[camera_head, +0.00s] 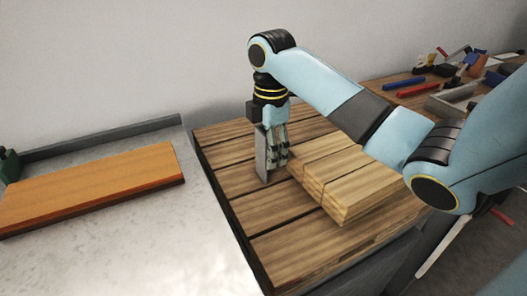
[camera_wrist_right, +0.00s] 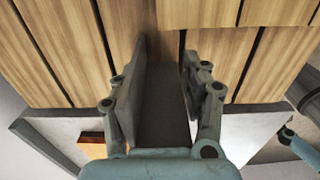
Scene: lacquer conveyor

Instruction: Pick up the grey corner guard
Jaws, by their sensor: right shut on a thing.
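The grey corner guard (camera_head: 261,156) is a flat-sided grey piece standing upright at my right gripper (camera_head: 278,157), over the slatted wooden table. In the right wrist view the guard (camera_wrist_right: 165,105) fills the space between the fingers of my right gripper (camera_wrist_right: 168,90), which is shut on it. Its lower end is close to the slats; I cannot tell whether it touches them. The fingers hide part of it. My left gripper is not in view.
A stack of wooden boards (camera_head: 340,178) lies just right of the gripper on the slatted table (camera_head: 290,238). An orange-brown board (camera_head: 95,182) lies on the grey surface (camera_head: 130,245) at left. Several tools and a red bar (camera_head: 418,89) lie at the back right.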

